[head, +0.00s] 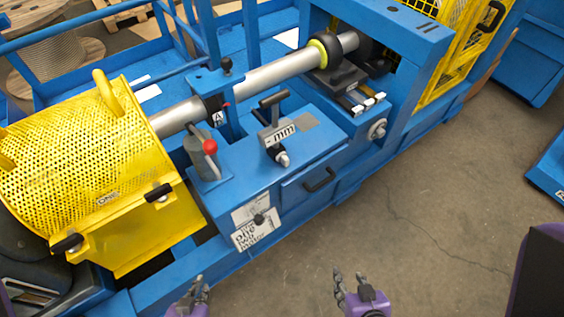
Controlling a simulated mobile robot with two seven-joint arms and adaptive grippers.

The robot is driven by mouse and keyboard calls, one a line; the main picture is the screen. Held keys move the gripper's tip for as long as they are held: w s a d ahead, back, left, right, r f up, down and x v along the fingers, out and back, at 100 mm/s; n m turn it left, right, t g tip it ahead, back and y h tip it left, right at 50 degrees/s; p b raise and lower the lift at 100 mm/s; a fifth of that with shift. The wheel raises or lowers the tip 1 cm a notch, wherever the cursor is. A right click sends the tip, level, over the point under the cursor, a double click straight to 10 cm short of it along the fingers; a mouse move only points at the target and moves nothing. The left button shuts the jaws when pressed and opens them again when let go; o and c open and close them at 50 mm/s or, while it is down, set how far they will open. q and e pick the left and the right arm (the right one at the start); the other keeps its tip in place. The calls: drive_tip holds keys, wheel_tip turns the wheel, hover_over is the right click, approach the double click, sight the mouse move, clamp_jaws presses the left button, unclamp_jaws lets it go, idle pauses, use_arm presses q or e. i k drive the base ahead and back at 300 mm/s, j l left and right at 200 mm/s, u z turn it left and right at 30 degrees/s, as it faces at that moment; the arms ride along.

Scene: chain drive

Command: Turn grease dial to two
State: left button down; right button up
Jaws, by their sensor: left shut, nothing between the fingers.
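A small black knob (259,219) sits on a white label plate (243,238) on the front of the blue machine, and it looks like the grease dial. The plate's print is small; one line seems to read "two", but the knob's pointing direction cannot be made out. My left gripper (201,287) is at the bottom edge, below and left of the knob, shut and empty. My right gripper (351,284) is at the bottom, right of the knob, with its fingers apart and nothing between them. Neither gripper touches the machine.
A yellow mesh guard (80,160) is at the left. The concrete floor (430,220) is clear at the right.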

sight(259, 220)
drive_tip(key=l+u, duration=0.1)
drive_tip(key=u, duration=0.3)
drive_tip(key=l+u, duration=0.15)
drive_tip(key=u, duration=0.25)
drive_tip(key=l+u, duration=0.15)
drive_tip(key=u, duration=0.2)
drive_tip(key=l+u, duration=0.15)
drive_tip(key=u, duration=0.25)
drive_tip(key=k+l+u, duration=0.2)
drive_tip(key=l, duration=0.15)
drive_tip(key=l+u, duration=0.2)
drive_tip(key=l, duration=0.15)
drive_tip(key=k+l+u, duration=0.2)
drive_tip(key=k+l, duration=0.15)
drive_tip(key=l, duration=0.15)
drive_tip(key=k+l, duration=0.15)
drive_tip(key=l, duration=0.2)
drive_tip(key=k+l+u, duration=0.1)
drive_tip(key=k+l, duration=0.1)
drive_tip(key=l, duration=0.1)
